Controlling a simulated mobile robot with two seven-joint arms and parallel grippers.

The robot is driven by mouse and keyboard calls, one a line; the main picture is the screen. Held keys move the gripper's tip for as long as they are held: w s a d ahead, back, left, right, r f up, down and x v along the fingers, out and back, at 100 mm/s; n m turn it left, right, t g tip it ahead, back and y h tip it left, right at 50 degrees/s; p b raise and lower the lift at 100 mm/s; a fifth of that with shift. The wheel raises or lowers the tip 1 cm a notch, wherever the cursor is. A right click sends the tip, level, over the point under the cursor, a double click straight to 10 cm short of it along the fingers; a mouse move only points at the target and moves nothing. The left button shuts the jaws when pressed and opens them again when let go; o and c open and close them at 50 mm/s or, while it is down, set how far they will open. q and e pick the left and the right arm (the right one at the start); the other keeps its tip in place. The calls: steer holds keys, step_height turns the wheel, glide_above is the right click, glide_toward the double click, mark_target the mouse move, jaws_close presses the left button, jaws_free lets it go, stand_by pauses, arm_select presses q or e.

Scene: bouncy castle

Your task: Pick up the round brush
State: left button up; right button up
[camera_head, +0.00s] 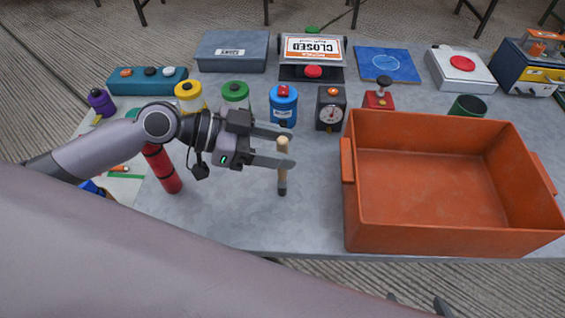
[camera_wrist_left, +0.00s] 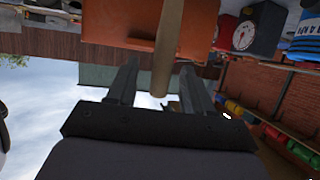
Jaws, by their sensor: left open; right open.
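The round brush (camera_head: 282,170) has a pale wooden handle and a dark lower end. It stands roughly upright over the grey table, left of the orange crate. My left gripper (camera_head: 286,147) reaches in from the left, with its jaws open around the upper handle. In the left wrist view the brush handle (camera_wrist_left: 167,50) runs between the two fingers (camera_wrist_left: 160,85), with visible gaps beside it. Only dark tips of my right gripper (camera_head: 416,302) show at the bottom edge of the head view, apart and far from the brush.
The large orange crate (camera_head: 348,215) stands close to the right of the brush. A red cylinder (camera_head: 162,170) stands under my left arm. A blue canister (camera_head: 283,104) and a dark dial box (camera_head: 330,108) stand behind the gripper. The table (camera_head: 235,222) is clear in front.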

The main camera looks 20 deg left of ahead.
arm_select(q)
steer(key=shift+x, duration=1.4)
jaws_close()
